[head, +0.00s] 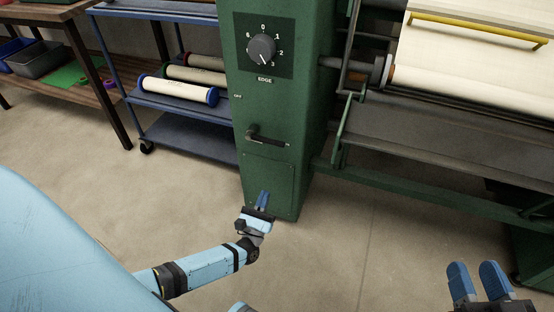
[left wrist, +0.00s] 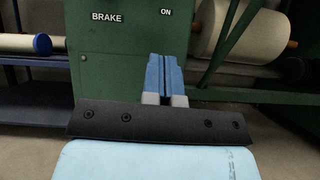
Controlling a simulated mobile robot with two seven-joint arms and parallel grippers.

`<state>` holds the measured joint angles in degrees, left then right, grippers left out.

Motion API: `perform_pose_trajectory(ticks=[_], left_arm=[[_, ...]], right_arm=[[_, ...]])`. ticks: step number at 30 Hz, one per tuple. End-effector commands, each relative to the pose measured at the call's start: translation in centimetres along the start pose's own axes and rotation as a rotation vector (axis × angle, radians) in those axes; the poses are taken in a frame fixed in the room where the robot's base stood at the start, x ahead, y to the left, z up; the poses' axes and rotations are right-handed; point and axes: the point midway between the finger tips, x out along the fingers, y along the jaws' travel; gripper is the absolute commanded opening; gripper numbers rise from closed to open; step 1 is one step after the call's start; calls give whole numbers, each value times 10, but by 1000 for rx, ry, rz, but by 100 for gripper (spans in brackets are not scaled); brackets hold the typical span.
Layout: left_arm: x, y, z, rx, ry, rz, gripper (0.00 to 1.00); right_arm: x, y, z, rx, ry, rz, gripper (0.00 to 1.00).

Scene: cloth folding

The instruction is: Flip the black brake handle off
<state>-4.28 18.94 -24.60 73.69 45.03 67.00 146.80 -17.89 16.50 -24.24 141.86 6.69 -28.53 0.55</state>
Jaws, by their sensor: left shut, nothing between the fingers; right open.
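The black brake handle (head: 266,139) is on the front of the green machine cabinet (head: 270,185), below the dial. It points to the right, roughly level. A small OFF label (head: 238,97) is above it on the left. My left gripper (head: 263,199) is shut and empty, below the handle and apart from it in the head view. In the left wrist view its blue fingers (left wrist: 166,75) are together in front of the green panel, between and below the BRAKE and ON labels; the handle does not show there. My right gripper (head: 480,275) is open and empty at the lower right.
A black dial (head: 261,48) marked EDGE is above the handle. A blue cart (head: 190,130) with fabric rolls stands left of the cabinet. Green machine rails (head: 420,195) and a large roll extend to the right. The floor in front is clear.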

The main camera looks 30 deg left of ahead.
Motion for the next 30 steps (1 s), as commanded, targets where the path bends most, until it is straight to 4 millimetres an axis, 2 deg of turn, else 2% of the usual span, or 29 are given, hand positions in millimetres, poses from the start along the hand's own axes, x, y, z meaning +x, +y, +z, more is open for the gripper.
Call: perform_pose_trajectory(ticks=[2, 11, 16, 20, 30], left_arm=[[-3, 4, -6, -36, -10, 19, 0], [-2, 5, -5, -50, -14, 25, 0], [5, 5, -5, -49, -15, 25, 0], [24, 6, -5, -48, -17, 24, 0], [96, 8, -5, -49, -18, 25, 0]], right_arm=[[0, -1, 2, -1, 3, -3, 43], [0, -1, 1, -1, 4, -3, 43], [0, 0, 2, -7, 7, -3, 43], [1, 1, 2, -24, 17, -2, 43], [4, 7, 6, -108, 55, 4, 43]])
